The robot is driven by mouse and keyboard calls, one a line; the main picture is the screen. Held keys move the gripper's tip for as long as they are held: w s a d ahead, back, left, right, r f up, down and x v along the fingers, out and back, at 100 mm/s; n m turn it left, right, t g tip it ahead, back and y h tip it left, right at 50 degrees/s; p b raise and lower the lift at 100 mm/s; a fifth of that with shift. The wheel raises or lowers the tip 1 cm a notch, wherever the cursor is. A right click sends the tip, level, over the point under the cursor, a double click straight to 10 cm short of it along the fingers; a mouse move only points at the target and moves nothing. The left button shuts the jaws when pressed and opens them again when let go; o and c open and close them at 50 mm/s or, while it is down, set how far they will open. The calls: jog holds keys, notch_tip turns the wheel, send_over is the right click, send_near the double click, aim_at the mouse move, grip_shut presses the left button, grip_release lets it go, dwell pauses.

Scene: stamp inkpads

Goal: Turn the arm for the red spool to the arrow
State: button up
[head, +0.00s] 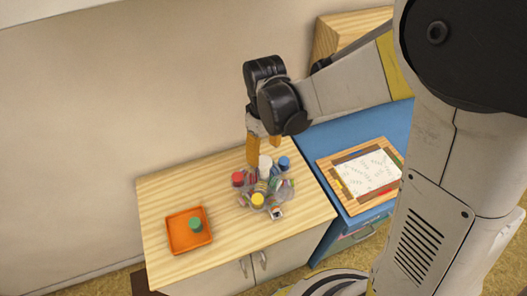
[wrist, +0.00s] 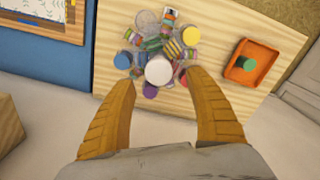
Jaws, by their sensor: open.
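The red spool (head: 238,179) sits at the left of a round cluster of spools on a wooden cabinet top. The arms are too small to tell apart. A small pale piece with a dark mark (head: 277,212) is at the cluster's front; I cannot tell whether it is the arrow. My gripper (head: 264,145) is open and empty above the cluster.
An orange tray (head: 173,240) with a green spool (head: 195,224) stands at the left. A blue cabinet at the right bears a wooden board with a paper sheet (head: 368,172). The wall is close behind. The wooden top is clear between tray and cluster.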

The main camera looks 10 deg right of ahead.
aim_at(265, 161)
notch_tip(265, 161, down, 6)
jog(key=shift+w+r+b, duration=0.1)
jog(key=shift+w+b, duration=0.05)
jog(key=shift+b, duration=0.5)
grip_shut()
